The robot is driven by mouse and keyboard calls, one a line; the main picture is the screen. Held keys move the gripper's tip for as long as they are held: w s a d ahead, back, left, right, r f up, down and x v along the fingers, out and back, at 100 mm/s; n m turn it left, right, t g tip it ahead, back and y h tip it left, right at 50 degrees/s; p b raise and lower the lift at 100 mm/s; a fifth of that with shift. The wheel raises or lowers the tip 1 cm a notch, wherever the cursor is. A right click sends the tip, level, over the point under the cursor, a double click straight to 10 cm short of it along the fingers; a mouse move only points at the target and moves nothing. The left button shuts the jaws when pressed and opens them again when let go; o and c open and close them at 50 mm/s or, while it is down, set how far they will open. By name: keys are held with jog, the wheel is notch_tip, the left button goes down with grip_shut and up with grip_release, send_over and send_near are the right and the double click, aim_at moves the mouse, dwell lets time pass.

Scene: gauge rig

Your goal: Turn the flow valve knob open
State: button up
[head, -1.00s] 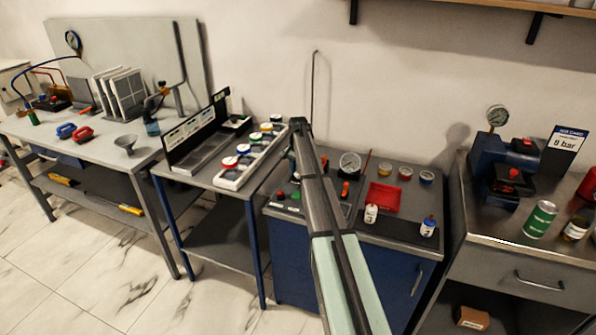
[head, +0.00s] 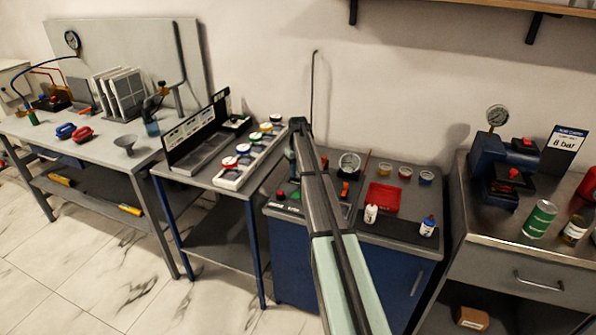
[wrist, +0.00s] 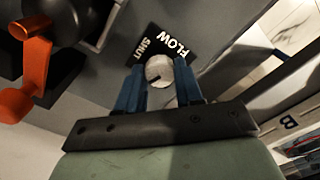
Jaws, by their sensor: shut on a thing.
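The flow valve knob (wrist: 158,71) is a pale round knob with a dark pointer line, in the wrist view. It sits beside a black label (wrist: 162,47) reading FLOW and SHUT. My gripper (wrist: 159,86) has its two blue fingers on either side of the knob and is shut on it. In the head view my arm covers the gripper and the knob. The grey-topped blue cabinet (head: 405,232) with the rig's panel is under my arm there.
An orange lever (wrist: 28,80) stands close to the left of my gripper in the wrist view. A tray of coloured-lid jars (head: 243,160) lies to the left.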

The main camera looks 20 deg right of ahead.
jog(key=shift+n, duration=1.5)
jog(key=o, duration=1)
jog(key=shift+o, duration=0.2)
jog(key=shift+r, duration=0.1)
notch_tip(320, 180, up, 14)
jog(key=shift+f, duration=0.2)
